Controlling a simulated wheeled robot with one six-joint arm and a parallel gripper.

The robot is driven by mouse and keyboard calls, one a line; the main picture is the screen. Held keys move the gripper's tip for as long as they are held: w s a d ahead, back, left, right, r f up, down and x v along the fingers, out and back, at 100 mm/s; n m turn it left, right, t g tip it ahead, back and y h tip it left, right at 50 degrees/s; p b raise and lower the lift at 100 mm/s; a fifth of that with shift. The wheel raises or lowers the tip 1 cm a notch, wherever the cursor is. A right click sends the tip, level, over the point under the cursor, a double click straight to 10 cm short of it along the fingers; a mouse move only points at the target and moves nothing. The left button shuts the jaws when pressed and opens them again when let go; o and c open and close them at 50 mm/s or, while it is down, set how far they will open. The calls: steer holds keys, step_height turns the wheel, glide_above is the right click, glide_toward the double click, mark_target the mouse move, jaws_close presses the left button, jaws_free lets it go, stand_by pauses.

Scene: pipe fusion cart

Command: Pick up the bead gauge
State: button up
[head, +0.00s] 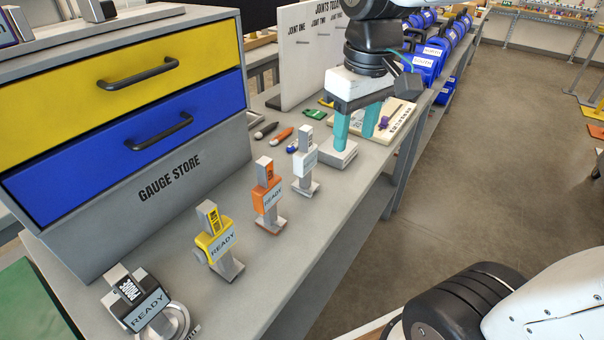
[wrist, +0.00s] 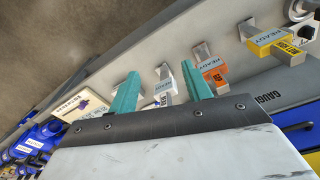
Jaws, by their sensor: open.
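Several upright gauges with READY tags stand in a row on the grey bench. The small labels on the first three are too small to read surely, so I cannot tell which is the bead gauge. My gripper (head: 356,126) is open, teal fingers pointing down, behind the white gauge and apart from it. In the wrist view the white gauge (wrist: 164,86) shows between the fingertips (wrist: 160,75), with the orange one (wrist: 211,69) beyond the right finger.
A gauge store cabinet (head: 180,185) with shut yellow and blue drawers stands left of the row. A pale block (head: 338,158) sits below my gripper. Small tools (head: 283,134) and a white board (head: 305,50) are behind. The bench front is clear.

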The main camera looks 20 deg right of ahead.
mark_target(306, 128)
steer(key=w+f+n, duration=0.1)
steer(key=w, duration=0.4)
steer(key=w+a+n, duration=0.1)
steer(key=w, duration=0.4)
steer(key=w+a+f+n, duration=0.1)
steer(key=w, duration=0.4)
steer(key=shift+a+f+n+g, duration=0.25)
steer(key=shift+f+n+g, duration=0.05)
steer(key=shift+f+g, duration=0.1)
steer(key=shift+w+f, duration=0.2)
steer(key=shift+f, duration=0.35)
steer(key=f, duration=0.6)
steer(key=shift+w+d+f, duration=0.2)
steer(key=shift+d+f, duration=0.05)
steer(key=shift+f, duration=0.15)
jaws_close()
